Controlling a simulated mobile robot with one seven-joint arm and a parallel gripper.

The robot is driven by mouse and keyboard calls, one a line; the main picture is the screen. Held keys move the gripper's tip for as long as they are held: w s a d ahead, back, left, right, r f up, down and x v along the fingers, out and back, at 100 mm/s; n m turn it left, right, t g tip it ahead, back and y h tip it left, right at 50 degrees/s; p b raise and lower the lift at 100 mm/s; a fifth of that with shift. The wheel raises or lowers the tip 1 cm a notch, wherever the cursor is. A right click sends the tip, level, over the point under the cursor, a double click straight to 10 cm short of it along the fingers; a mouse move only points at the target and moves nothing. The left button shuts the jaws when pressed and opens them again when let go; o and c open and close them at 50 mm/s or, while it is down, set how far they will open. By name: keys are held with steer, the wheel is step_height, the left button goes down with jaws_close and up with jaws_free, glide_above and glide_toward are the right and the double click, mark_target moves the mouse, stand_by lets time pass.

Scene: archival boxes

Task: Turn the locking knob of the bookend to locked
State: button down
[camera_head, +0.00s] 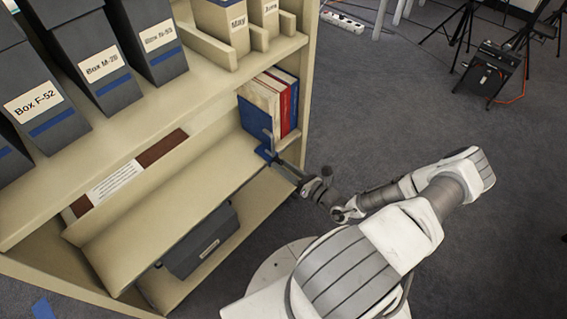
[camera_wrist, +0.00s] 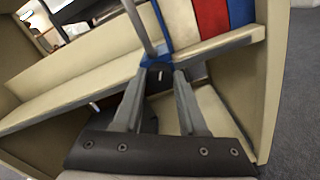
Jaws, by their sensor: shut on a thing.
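The blue bookend (camera_head: 266,153) stands at the front edge of the middle shelf, against the left side of a row of books. Its blue base also shows in the wrist view (camera_wrist: 154,60). The locking knob (camera_wrist: 159,78) is dark, with a short pale mark that points nearly straight up in the wrist view. My gripper (camera_wrist: 159,82) reaches in from the front, with one finger on each side of the knob, and is shut on it. In the head view my gripper (camera_head: 280,162) is small and hides the knob. I cannot read any lock label.
Several books (camera_head: 272,100), cream, red and blue, stand right of the bookend by the shelf's side panel (camera_head: 308,80). Grey archival boxes (camera_head: 97,65) stand on the shelf above. A dark box (camera_head: 200,243) lies below. The middle shelf (camera_head: 170,205) is bare to the left.

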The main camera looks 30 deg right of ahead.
steer(key=m+p, duration=0.1)
steer(key=m, duration=1.1)
steer(key=shift+d+f, duration=0.1)
steer(key=shift+f, duration=0.1)
steer(key=shift+m, duration=0.3)
steer(key=shift+c, duration=2.2)
jaws_free()
steer(key=p+v, duration=0.2)
steer(key=v, duration=1.5)
steer(key=shift+s, duration=0.2)
steer(key=shift+r, duration=0.15)
